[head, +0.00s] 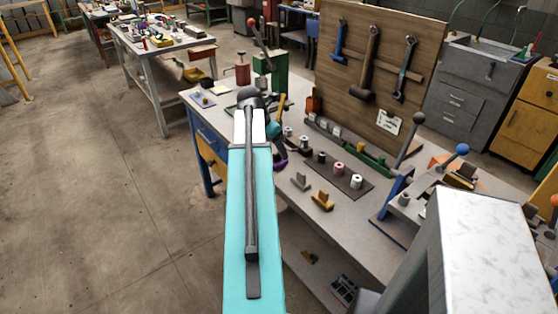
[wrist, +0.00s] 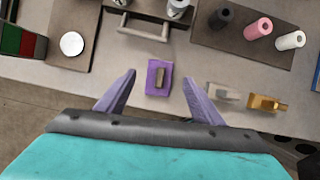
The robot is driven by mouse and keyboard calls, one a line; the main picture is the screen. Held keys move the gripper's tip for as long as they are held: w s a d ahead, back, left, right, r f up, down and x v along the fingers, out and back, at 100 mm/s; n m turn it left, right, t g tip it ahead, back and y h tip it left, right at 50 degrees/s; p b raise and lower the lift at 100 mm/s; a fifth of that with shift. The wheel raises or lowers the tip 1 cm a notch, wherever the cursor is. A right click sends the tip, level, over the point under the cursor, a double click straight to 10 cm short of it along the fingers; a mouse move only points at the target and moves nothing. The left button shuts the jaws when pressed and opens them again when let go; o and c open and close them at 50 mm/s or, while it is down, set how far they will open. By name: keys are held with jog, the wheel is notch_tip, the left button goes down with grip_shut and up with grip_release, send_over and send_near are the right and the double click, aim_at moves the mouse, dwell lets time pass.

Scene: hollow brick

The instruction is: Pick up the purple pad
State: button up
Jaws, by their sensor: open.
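The purple pad (wrist: 151,87), a flat piece with a raised brownish grip, lies on the grey bench top in the middle of the wrist view. My gripper (wrist: 159,78) is open, its two purple fingers spread with one tip to each side of the pad in the picture. The fingers do not touch it, and I cannot tell their height above it. In the head view my arm hides most of this spot; a bit of purple shows beside it, and I cannot tell whether that is pad or finger.
A grey piece (wrist: 222,92) and a yellow piece (wrist: 264,103) lie to the right of the pad, near the bench edge. Behind are a dark board (wrist: 238,46) with several spools and a grey handle (wrist: 143,29). A tool panel (head: 352,62) stands at the bench back.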

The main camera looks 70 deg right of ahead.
aim_at(277, 153)
jog(key=shift+f, duration=0.15)
jog(key=shift+p+x, duration=0.75)
jog(key=shift+x, duration=1.75)
jog(key=shift+a, duration=0.15)
jog(key=c, duration=1.2)
jog(key=shift+o, duration=0.2)
jog(key=shift+r+b, duration=0.55)
jog(key=shift+r, duration=1.25)
jog(key=s+a+b, duration=0.1)
jog(key=a+b, duration=0.2)
jog(key=a, duration=1)
jog(key=shift+s+r, duration=0.15)
jog(key=shift+r, duration=0.35)
jog(key=shift+a+b, duration=0.15)
jog(key=shift+b, duration=0.45)
